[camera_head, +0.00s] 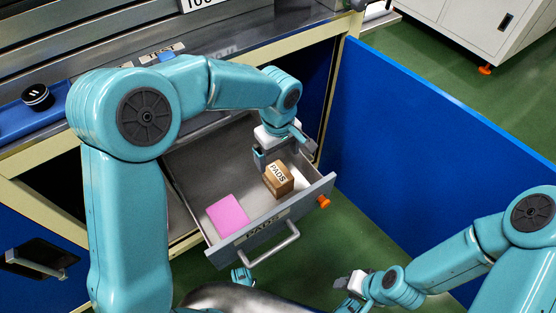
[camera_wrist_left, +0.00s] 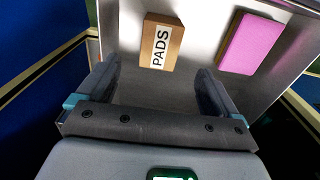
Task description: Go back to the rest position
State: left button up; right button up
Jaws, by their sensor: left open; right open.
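A brown box labelled PADS (camera_head: 278,179) stands in the open grey drawer (camera_head: 318,188), near its front right. A pink pad (camera_head: 228,214) lies flat in the drawer, left of the box. My left gripper (camera_head: 286,152) is open and empty over the drawer, just behind the box. In the left wrist view, the PADS box (camera_wrist_left: 161,44) shows beyond the open fingers (camera_wrist_left: 157,80), and the pink pad (camera_wrist_left: 250,44) lies to its right. My right gripper (camera_head: 350,287) is low at the bottom of the head view, apart from the drawer, and empty.
The drawer's handle (camera_head: 271,244) sticks out at the front. A blue door panel (camera_head: 440,125) stands open on the right. A blue tray with a black round part (camera_head: 37,97) is on the bench at left.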

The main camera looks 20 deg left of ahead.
pick_arm(q)
jog(key=shift+r, duration=0.4)
